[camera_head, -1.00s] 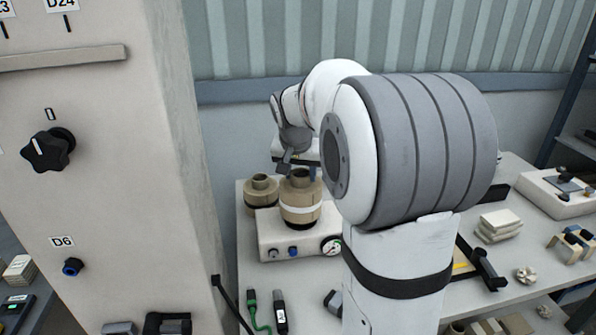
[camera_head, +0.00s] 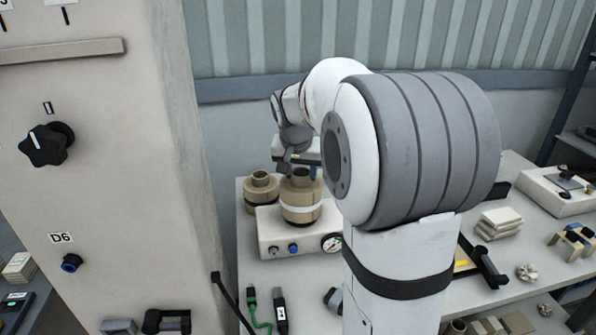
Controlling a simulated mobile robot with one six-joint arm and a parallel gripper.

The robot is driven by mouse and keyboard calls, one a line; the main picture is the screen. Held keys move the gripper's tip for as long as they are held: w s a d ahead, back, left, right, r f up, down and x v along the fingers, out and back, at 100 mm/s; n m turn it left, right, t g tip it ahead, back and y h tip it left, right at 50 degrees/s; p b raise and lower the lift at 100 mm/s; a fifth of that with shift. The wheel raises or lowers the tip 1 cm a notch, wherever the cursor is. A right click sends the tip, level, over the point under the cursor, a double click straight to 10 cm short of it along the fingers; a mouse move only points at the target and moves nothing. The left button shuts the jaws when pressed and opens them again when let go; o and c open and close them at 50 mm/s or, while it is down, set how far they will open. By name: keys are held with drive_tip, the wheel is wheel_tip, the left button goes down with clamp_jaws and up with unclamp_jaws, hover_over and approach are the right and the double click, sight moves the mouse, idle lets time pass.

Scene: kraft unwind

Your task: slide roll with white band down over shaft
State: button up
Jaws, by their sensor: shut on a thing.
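My arm hides part of the gripper. No shaft is visible; any shaft inside or under the roll is hidden. A second kraft roll with a dark band (camera_head: 261,190) stands just behind and to the left.
The white box (camera_head: 279,235) has knobs and a round gauge (camera_head: 332,242). A beige machine column (camera_head: 120,150) stands close on the left. Green and black cable connectors (camera_head: 266,308) lie at the front. White blocks (camera_head: 500,223) and tan parts (camera_head: 573,242) lie on the right.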

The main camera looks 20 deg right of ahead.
drive_tip(key=shift+f+b, duration=0.5)
idle(0.9)
drive_tip(key=o, duration=1.1)
drive_tip(key=shift+s, duration=0.1)
drive_tip(key=v, duration=0.7)
drive_tip(key=shift+r, duration=0.25)
drive_tip(key=shift+s+a+r, duration=0.15)
drive_tip(key=shift+s, duration=0.05)
drive_tip(key=s+a+f+n+y, duration=0.1)
drive_tip(key=s+a+f+n, duration=0.1)
drive_tip(key=s, duration=0.5)
drive_tip(key=s+a+f+n, duration=0.2)
drive_tip(key=s+a+f, duration=0.2)
drive_tip(key=s+f, duration=0.3)
drive_tip(key=s+a+f+n+g+y, duration=0.1)
drive_tip(key=s+a+f+n, duration=0.1)
drive_tip(key=s, duration=0.7)
drive_tip(key=shift+s+a+f+n+y, duration=0.1)
drive_tip(key=shift+a+f+n+y, duration=0.1)
drive_tip(key=shift+a+f, duration=0.4)
drive_tip(key=shift+a+f+n+y, duration=0.1)
drive_tip(key=shift+a+f+n, duration=0.15)
drive_tip(key=shift+f, duration=0.5)
